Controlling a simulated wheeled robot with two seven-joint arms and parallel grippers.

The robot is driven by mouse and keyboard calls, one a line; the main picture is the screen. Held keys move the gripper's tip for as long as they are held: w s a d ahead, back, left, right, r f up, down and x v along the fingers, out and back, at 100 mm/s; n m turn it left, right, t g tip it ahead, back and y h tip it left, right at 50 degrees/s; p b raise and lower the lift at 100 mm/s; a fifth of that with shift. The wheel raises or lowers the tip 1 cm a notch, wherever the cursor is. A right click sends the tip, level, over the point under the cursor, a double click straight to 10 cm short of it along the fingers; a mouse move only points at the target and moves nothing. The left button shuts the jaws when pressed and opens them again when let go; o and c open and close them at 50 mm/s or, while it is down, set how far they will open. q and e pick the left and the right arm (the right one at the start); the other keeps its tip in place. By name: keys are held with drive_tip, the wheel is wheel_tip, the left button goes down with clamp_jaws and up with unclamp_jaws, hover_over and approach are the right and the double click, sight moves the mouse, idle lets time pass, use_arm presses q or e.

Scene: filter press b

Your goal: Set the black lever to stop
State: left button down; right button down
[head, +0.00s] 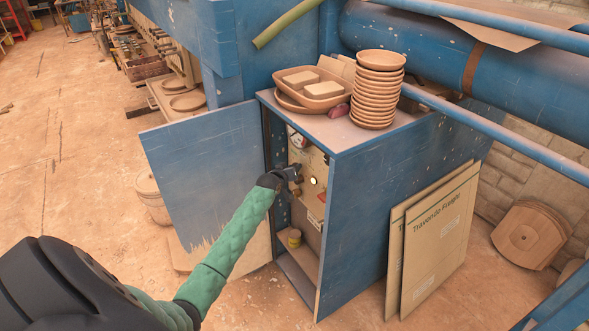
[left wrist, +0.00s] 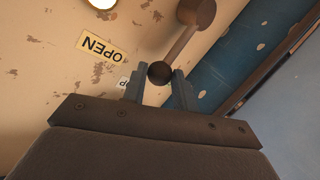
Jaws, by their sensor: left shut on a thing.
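The black lever (left wrist: 181,40) is on the cream panel (left wrist: 40,60) inside the blue cabinet. It looks dark brown, with a round hub at the top and a ball knob (left wrist: 160,73) at its free end. My left gripper (left wrist: 158,80) has its two fingers on either side of the ball knob, shut on it. In the head view my left gripper (head: 286,175) reaches into the open cabinet and partly hides the lever. An OPEN label (left wrist: 101,47) shows upside down on the panel. A second label (left wrist: 124,83), reading "OP", is partly hidden behind the left finger.
A round white lamp (head: 313,181) is beside the lever. The blue cabinet door (head: 205,175) stands open on the left. Stacked bowls (head: 376,90) and a tray (head: 311,97) are on the cabinet top. Cardboard sheets (head: 435,240) lean against its right side.

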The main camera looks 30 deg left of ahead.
use_arm(q)
drive_tip(key=shift+w+a, duration=0.1)
drive_tip(key=shift+a, duration=0.15)
use_arm(e)
drive_tip(key=shift+d+f, duration=0.15)
drive_tip(key=shift+f, duration=0.4)
use_arm(q)
drive_tip(key=c, duration=1.1)
unclamp_jaws()
drive_tip(key=a+b+v, duration=0.1)
drive_tip(key=b+v, duration=0.1)
drive_tip(key=v, duration=0.5)
drive_tip(key=shift+s+d+r, duration=0.2)
drive_tip(key=shift+s+d, duration=0.15)
drive_tip(key=shift+d, duration=0.15)
use_arm(e)
wheel_tip(320, 180, up, 6)
drive_tip(key=a, duration=0.1)
drive_tip(key=shift+w+a, duration=0.2)
drive_tip(key=shift+w, duration=0.15)
